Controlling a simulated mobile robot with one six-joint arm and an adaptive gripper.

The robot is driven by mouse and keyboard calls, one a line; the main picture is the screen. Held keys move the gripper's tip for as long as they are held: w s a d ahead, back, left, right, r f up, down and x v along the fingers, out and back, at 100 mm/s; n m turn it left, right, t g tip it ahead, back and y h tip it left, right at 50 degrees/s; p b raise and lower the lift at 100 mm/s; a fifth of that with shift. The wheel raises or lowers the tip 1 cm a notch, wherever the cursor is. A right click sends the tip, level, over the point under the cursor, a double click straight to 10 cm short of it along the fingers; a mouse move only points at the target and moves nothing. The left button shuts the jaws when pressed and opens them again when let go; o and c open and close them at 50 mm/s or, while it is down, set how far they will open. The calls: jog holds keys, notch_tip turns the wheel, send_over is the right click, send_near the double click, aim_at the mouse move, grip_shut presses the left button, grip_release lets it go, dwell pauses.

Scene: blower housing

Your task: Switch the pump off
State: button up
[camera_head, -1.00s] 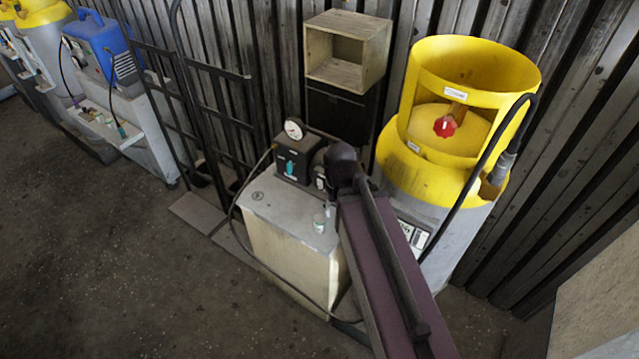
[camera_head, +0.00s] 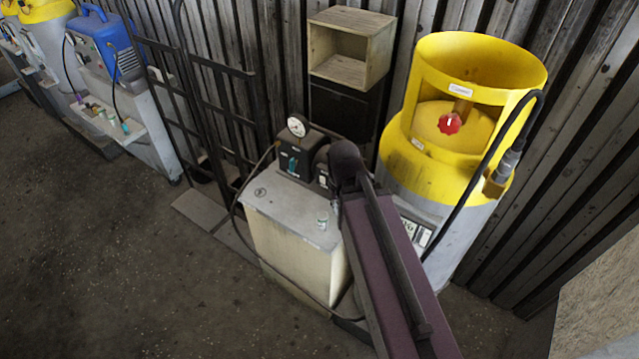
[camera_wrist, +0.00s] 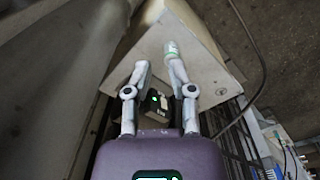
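The pump (camera_head: 297,157) is a dark unit with a teal mark and a round white gauge (camera_head: 298,126), on top of a pale box (camera_head: 290,230). In the wrist view, a dark part with a small lit green spot (camera_wrist: 154,98) shows beyond my gripper, between its fingers; it looks like part of the pump. My gripper (camera_wrist: 158,66) has its two fingertips apart with nothing held between them. In the head view my arm covers the pump's right side and hides the gripper. I cannot make out the switch position clearly.
A small pale vial (camera_head: 322,221) stands on the box top; it shows close to the right fingertip in the wrist view (camera_wrist: 171,48). A yellow-topped cylinder (camera_head: 440,180) stands right, a hand truck (camera_head: 205,110) left, an open wooden box (camera_head: 345,60) behind. A hose loops past the pale box.

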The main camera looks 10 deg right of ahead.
jog(key=shift+w+f+b, duration=0.15)
jog(key=shift+f+b, duration=0.2)
jog(key=shift+f, duration=0.2)
grip_shut()
jog(key=n+t+h+b, duration=0.9)
jog(key=t+h+b, duration=0.5)
jog(key=b, duration=2.4)
send_near(321, 178)
jog(key=r+v, duration=0.1)
jog(key=v, duration=0.5)
jog(key=shift+s+f, duration=0.2)
jog(key=shift+s, duration=0.05)
jog(key=x, duration=0.4)
jog(key=p+x, duration=0.1)
jog(key=x, duration=0.4)
jog(key=p+x, duration=0.1)
jog(key=x, duration=0.4)
jog(key=shift+f, duration=0.35)
jog(key=shift+a+r+y, duration=0.1)
jog(key=shift+a+y, duration=0.1)
jog(key=shift+y, duration=0.1)
